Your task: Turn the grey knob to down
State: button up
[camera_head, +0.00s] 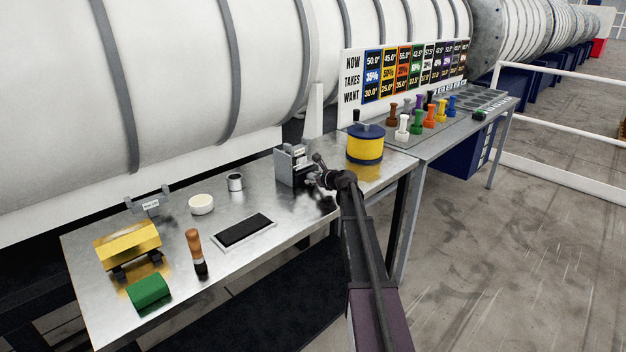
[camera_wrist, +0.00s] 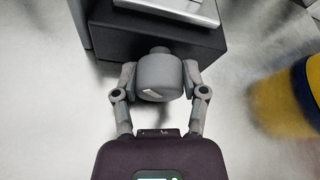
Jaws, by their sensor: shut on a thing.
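The grey knob (camera_wrist: 160,77) sticks out from the front of a dark box (camera_wrist: 110,50) in the wrist view. A small light mark shows on its near side, left of centre. My gripper (camera_wrist: 160,75) has one finger on each side of the knob and is shut on it. In the head view my gripper (camera_head: 318,173) is at the front right of the same grey box (camera_head: 292,160), and the knob is too small and covered to tell apart.
A yellow drum with a blue lid (camera_head: 364,150) stands close to the right of my gripper. A white bowl (camera_head: 201,204), a metal cup (camera_head: 235,182), a black pad (camera_head: 245,231), a wooden-handled tool (camera_head: 195,250) and a green block (camera_head: 149,290) are on the metal bench (camera_head: 180,310).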

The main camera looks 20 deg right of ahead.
jog(key=shift+n+h, duration=0.4)
jog(key=shift+n, duration=0.2)
jog(key=o, duration=1.1)
jog(key=shift+o, duration=0.2)
jog(key=shift+m+y, duration=0.3)
